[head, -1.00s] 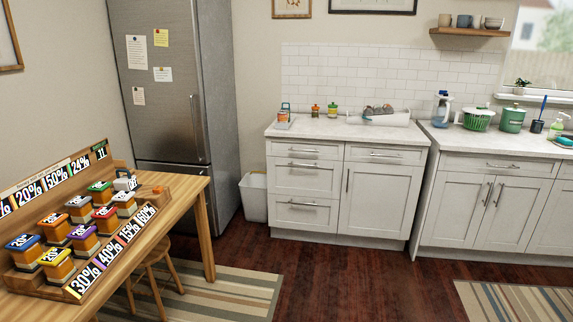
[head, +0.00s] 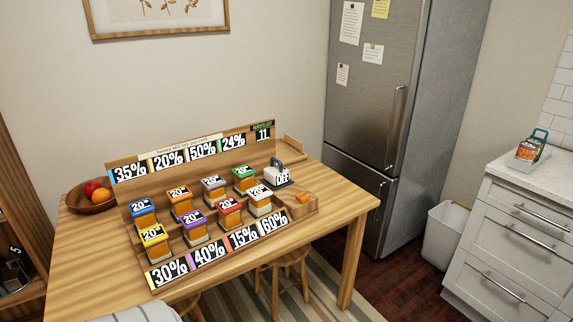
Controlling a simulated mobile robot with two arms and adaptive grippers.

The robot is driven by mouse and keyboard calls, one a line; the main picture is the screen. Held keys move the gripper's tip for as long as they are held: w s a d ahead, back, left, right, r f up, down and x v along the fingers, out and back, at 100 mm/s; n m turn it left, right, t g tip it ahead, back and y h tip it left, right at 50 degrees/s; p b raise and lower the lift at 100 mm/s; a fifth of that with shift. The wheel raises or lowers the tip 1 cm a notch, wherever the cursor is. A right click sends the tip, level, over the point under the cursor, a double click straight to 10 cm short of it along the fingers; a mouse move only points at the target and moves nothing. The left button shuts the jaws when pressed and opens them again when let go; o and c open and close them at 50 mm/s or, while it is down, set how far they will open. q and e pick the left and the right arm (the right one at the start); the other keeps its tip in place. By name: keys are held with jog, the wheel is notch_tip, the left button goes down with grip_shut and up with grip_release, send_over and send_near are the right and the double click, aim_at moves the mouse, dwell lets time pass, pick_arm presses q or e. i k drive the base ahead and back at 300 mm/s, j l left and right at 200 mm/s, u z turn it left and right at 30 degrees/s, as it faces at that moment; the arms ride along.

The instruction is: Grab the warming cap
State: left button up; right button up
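A wooden stepped board (head: 290,207) stands on the wooden table (head: 85,262). At its back right sits a small white block marked "OFF" with a grey arched handle (head: 277,174); it may be the warming cap, but I cannot tell for sure. Several small blocks with coloured tops and "20" labels stand in rows on the board, such as a green one (head: 244,177) and a yellow one (head: 155,240). Neither of my grippers is in view.
A bowl of fruit (head: 91,197) sits at the table's left. Stools (head: 285,270) stand under the front edge. A fridge (head: 385,110), a white bin (head: 447,232) and a white cabinet (head: 515,240) are to the right. A green-handled item (head: 529,149) sits on the counter.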

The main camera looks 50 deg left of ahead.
aim_at(277, 174)
jog(key=i+u, duration=0.85)
jog(key=i+l+u, duration=0.25)
jog(key=u, duration=0.15)
jog(key=i+l+u, duration=0.4)
jog(key=k+j, duration=0.05)
